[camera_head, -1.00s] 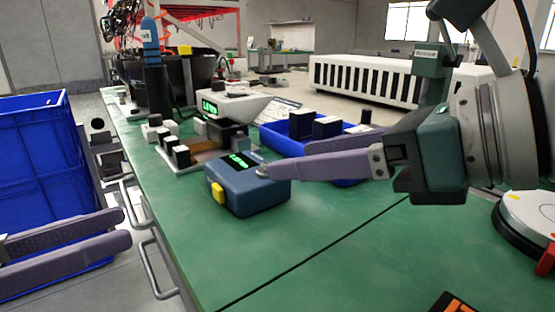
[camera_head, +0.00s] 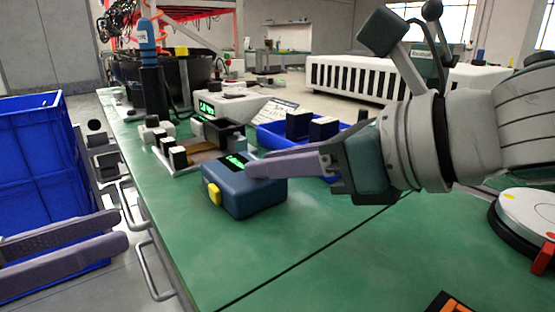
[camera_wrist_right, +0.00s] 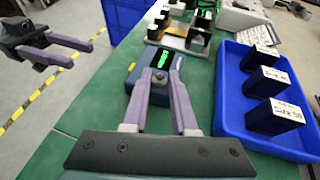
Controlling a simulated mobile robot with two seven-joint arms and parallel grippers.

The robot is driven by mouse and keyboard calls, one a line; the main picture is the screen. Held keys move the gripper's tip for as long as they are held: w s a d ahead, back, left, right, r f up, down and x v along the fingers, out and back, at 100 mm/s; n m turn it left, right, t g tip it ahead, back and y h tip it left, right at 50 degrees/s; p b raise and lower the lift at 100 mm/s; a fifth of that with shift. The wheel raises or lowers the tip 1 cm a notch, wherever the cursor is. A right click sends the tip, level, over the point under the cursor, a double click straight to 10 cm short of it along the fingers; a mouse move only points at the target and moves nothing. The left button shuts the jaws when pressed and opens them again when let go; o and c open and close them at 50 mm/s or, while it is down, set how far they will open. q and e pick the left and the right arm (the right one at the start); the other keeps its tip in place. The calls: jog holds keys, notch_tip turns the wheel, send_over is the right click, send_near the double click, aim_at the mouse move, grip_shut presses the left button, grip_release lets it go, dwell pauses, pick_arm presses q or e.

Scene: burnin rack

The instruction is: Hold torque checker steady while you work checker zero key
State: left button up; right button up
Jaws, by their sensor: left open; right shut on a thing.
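The torque checker (camera_head: 232,196) is a blue box with a lit green display, standing on the green bench in the head view. It also shows in the right wrist view (camera_wrist_right: 134,76), partly hidden by my fingers. Its yellow key (camera_head: 214,194) is on the side facing left in the head view, with nothing touching it. My right gripper (camera_head: 252,168) is shut on the checker at its top; in the right wrist view its fingers (camera_wrist_right: 160,76) are either side of a grey part there. My left gripper (camera_head: 122,233) is open and empty, left of the bench and well apart from the checker.
A blue tray (camera_wrist_right: 231,120) with dark blocks lies right of the checker. A rack of small blocks (camera_head: 178,157) and a white device with a green display (camera_head: 232,106) stand behind. A blue crate (camera_head: 40,150) is at left. The front bench top (camera_head: 270,245) is mostly clear.

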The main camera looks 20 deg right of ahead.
grip_shut()
dwell(1.9)
